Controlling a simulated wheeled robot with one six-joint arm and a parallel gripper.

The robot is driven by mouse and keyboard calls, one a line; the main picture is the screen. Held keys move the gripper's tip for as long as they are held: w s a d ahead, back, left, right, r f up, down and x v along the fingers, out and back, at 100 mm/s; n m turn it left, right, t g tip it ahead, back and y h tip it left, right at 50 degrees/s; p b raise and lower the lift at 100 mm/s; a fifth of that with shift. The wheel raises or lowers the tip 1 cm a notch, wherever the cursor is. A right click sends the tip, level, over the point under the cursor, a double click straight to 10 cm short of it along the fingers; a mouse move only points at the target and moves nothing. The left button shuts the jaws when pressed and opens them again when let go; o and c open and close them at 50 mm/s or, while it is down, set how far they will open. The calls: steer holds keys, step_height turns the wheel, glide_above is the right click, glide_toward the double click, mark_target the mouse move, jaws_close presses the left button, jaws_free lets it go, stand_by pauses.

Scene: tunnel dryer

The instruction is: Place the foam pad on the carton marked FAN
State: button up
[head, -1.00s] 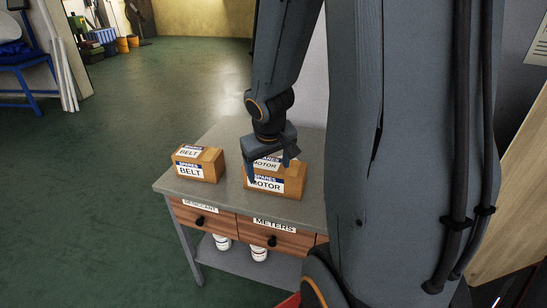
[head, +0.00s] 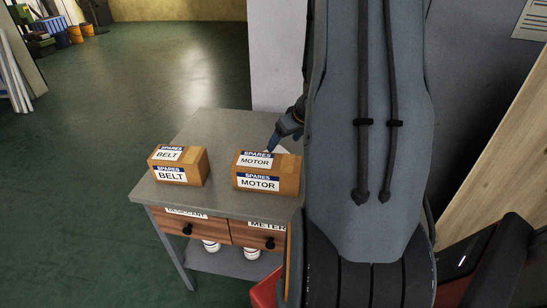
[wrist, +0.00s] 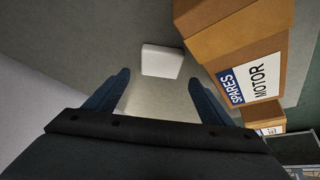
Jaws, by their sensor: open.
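A small white pad (wrist: 162,61), which looks like the foam pad, lies on the grey tabletop in the wrist view. In the head view, a bit of white (head: 281,150) shows behind the MOTOR carton, partly hidden. My gripper (wrist: 159,80) is open and empty, with the pad just beyond and between its fingertips. In the head view my gripper (head: 283,136) is behind the MOTOR carton (head: 259,184), mostly hidden by my arm. I see no carton marked FAN; my arm hides the table's right part.
The MOTOR carton (wrist: 260,75) stands close to the right finger. The BELT carton (head: 172,175) stands to its left on the grey table (head: 225,125). Drawers and a lower shelf with white containers are below. A pale wall (head: 285,60) stands behind the table.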

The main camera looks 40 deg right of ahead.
mark_target(278, 150)
steer(key=shift+b+x, duration=1.3)
steer(key=shift+x, duration=2.65)
steer(key=shift+a, duration=0.1)
steer(key=c, duration=0.9)
step_height(278, 150, up, 10)
steer(key=p, duration=0.5)
steer(key=shift+p, duration=0.3)
